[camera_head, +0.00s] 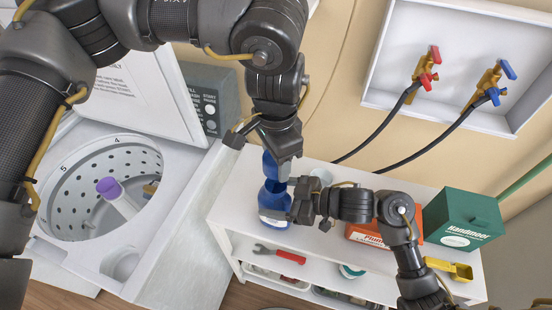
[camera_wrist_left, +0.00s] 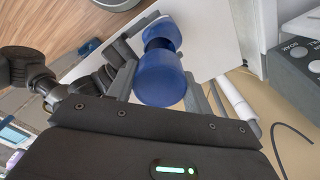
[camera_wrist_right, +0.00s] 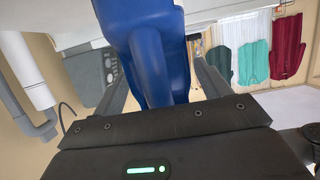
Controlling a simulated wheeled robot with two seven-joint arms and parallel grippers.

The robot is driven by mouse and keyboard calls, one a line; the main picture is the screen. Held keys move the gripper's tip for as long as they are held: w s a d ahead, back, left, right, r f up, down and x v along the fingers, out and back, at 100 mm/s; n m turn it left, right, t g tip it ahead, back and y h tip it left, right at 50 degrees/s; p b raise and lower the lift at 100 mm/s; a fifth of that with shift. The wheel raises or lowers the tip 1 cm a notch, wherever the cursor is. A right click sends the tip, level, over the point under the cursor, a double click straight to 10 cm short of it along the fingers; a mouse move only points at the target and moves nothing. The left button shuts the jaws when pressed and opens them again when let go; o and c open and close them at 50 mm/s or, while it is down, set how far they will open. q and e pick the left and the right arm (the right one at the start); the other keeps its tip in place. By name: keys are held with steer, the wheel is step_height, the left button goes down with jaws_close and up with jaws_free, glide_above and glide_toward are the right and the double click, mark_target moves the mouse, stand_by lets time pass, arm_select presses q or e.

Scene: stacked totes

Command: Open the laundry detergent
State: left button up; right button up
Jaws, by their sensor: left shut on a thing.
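The laundry detergent is a blue bottle (camera_head: 274,198) with a pale label, on the white shelf's top. My left gripper (camera_head: 281,163) comes down from above and is shut on its blue cap (camera_wrist_left: 162,80). The bottle (camera_wrist_left: 162,32) shows behind the cap in the left wrist view. I cannot tell whether the cap is still joined to the bottle. My right gripper (camera_head: 302,203) is at the bottle's right side. In the right wrist view the blue bottle (camera_wrist_right: 158,50) lies between its fingers, whose tips are partly hidden, so their grip is unclear.
An open washing machine (camera_head: 185,232) stands at left with a purple-topped object (camera_head: 110,188) inside. The white shelf (camera_head: 232,215) also bears an orange box (camera_head: 355,232), a green box (camera_head: 462,218) and a yellow scoop (camera_head: 452,268). A red-handled tool (camera_head: 285,255) lies below.

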steer(key=shift+o, duration=0.3)
steer(key=shift+r, duration=0.15)
steer(key=b+v, duration=0.1)
steer(key=v, duration=1.1)
steer(key=shift+f, duration=0.2)
steer(key=shift+s, duration=0.1)
